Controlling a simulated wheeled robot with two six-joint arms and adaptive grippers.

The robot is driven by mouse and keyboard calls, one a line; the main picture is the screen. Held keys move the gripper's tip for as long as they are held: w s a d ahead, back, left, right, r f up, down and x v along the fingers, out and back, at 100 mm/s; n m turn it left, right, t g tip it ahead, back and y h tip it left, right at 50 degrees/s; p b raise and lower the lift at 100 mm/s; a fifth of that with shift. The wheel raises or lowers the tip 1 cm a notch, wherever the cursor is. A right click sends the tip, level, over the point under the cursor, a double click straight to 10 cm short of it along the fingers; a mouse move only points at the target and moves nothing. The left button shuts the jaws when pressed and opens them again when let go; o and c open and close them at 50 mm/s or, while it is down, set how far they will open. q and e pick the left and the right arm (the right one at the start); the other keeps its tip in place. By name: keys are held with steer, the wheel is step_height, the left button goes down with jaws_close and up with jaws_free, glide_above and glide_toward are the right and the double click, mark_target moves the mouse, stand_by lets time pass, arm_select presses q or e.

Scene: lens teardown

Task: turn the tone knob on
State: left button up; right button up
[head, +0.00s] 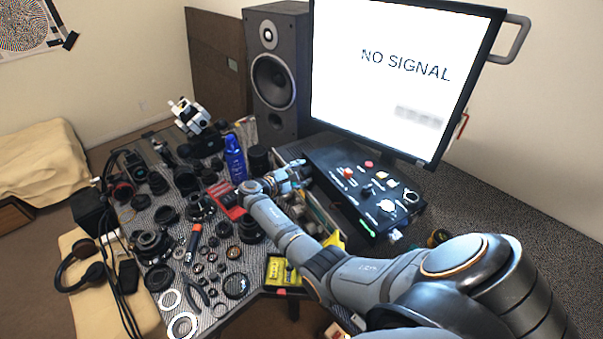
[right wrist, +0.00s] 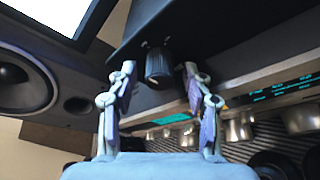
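The black control box (head: 365,190) with several buttons and knobs stands below the monitor in the head view. My right gripper (head: 297,174) is at its left end, close to the box's side. In the right wrist view a dark ribbed knob (right wrist: 158,66) sticks out of the box's underside or side face. My right gripper (right wrist: 160,76) is open, with one finger on each side of this knob and a visible gap to both. I cannot read a label on it, and the head view does not show it. My left gripper is not in view.
The monitor (head: 405,75) reads NO SIGNAL behind the box. A speaker (head: 275,75) stands to its left. A blue bottle (head: 234,158) and many lens parts crowd the table. A silver unit with knobs (right wrist: 238,128) lies close to the right finger in the wrist view.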

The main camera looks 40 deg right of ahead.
jaws_close()
steer(key=shift+f+m+t+b, duration=0.25)
steer(key=shift+m+b, duration=0.25)
steer(key=shift+b, duration=0.3)
steer(key=m+h+b, duration=0.1)
steer(key=m+b, duration=0.1)
steer(key=b, duration=0.3)
steer(key=m+t+h+b, duration=0.1)
steer(key=m+b, duration=0.2)
steer(key=b, duration=0.3)
steer(key=m+t+h+b, duration=0.1)
steer(key=m+b, duration=0.2)
steer(key=b, duration=0.3)
steer(key=shift+f+h, duration=0.1)
steer(key=shift+h, duration=0.2)
steer(key=shift+r+m+b, duration=0.3)
steer(key=shift+m+b, duration=0.4)
steer(key=shift+b, duration=0.3)
steer(key=shift+o, duration=0.2)
jaws_free()
